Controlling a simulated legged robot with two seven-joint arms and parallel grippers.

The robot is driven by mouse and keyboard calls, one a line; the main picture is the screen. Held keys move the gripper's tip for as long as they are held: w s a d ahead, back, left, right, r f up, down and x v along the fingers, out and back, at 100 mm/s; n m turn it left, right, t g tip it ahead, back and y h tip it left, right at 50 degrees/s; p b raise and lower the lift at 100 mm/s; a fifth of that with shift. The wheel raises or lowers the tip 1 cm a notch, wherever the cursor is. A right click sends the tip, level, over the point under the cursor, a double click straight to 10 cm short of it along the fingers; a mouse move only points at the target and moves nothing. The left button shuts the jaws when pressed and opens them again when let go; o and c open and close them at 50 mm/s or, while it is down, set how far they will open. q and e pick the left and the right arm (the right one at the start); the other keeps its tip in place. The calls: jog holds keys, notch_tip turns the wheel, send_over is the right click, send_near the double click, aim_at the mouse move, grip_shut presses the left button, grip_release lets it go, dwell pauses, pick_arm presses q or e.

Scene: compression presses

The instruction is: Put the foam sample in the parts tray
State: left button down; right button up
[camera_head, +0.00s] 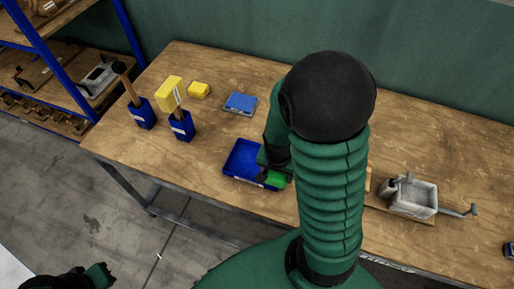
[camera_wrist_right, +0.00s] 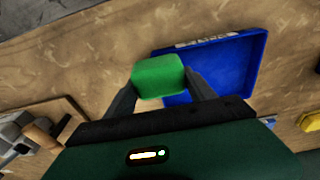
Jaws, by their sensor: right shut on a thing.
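The foam sample is a green block (camera_head: 275,180), which also shows in the right wrist view (camera_wrist_right: 158,76). My right gripper (camera_wrist_right: 160,88) is shut on it, one finger on each side. The parts tray is a shallow blue tray (camera_head: 232,172) on the bench, empty where it shows. In the head view the block is at the tray's right end, overlapping its rim; its height above the tray is unclear. In the wrist view it overlaps the left side of the tray (camera_wrist_right: 225,70). My left gripper (camera_head: 98,276) is low at the left, off the bench; its jaws are unclear.
Two blue holders (camera_head: 182,126) with upright tools stand left of the tray. A yellow block (camera_head: 199,90) and a flat blue box (camera_head: 240,103) lie behind. A grey press (camera_head: 412,198) stands at the right. My right arm hides the bench's middle.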

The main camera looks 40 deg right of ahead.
jog(key=w, duration=0.7)
jog(key=w+d+f, duration=0.1)
jog(key=w, duration=0.2)
jog(key=shift+w, duration=0.2)
notch_tip(320, 180, down, 3)
jog(key=shift+f, duration=0.2)
jog(key=shift+w+d+f, duration=0.1)
jog(key=shift+d+f, duration=0.05)
jog(key=shift+f, duration=0.05)
jog(key=o, duration=1.4)
jog(key=shift+c, duration=0.2)
jog(key=shift+r, duration=0.1)
notch_tip(320, 180, up, 11)
jog(key=a+p, duration=0.1)
jog(key=a, duration=0.1)
jog(key=s+a+n+t, duration=0.1)
jog(key=s+a+n, duration=0.2)
jog(key=a+n, duration=0.3)
jog(key=s+a+n+t+y, duration=0.1)
jog(key=s+a+n, duration=0.2)
jog(key=a+n, duration=0.3)
jog(key=shift+s+a+r+n, duration=0.2)
jog(key=shift+s+a+n, duration=0.1)
jog(key=shift+a, duration=0.55)
